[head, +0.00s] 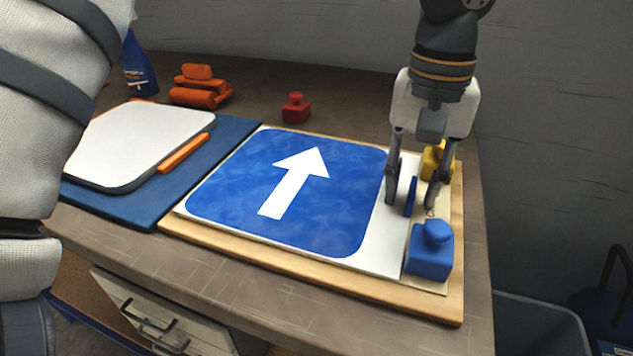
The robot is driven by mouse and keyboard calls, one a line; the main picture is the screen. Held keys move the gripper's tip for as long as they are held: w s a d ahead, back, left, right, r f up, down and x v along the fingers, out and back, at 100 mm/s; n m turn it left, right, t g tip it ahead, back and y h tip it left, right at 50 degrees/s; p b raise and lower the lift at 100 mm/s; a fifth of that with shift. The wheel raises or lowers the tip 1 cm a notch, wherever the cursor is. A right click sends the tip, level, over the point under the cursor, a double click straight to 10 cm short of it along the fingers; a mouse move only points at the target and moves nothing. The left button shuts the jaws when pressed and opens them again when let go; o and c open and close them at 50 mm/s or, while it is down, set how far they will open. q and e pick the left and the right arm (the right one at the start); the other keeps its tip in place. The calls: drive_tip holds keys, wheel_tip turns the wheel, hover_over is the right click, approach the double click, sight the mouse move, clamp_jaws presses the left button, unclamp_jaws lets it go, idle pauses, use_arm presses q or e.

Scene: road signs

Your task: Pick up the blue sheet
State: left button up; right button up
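The blue sheet (243,186) with rounded corners and a white arrow lies flat on a white backing, on a wooden board (300,273). I cannot tell whether this piece joins the sheet.
A blue block with a knob (430,253) stands at the board's front right; a yellow block (434,161) is behind the gripper. A white plate (135,142) and orange bar (184,153) lie on a blue mat (228,133). A red block (296,108) stands behind.

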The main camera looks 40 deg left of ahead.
use_arm(q)
drive_tip(key=shift+r, duration=0.1)
clamp_jaws()
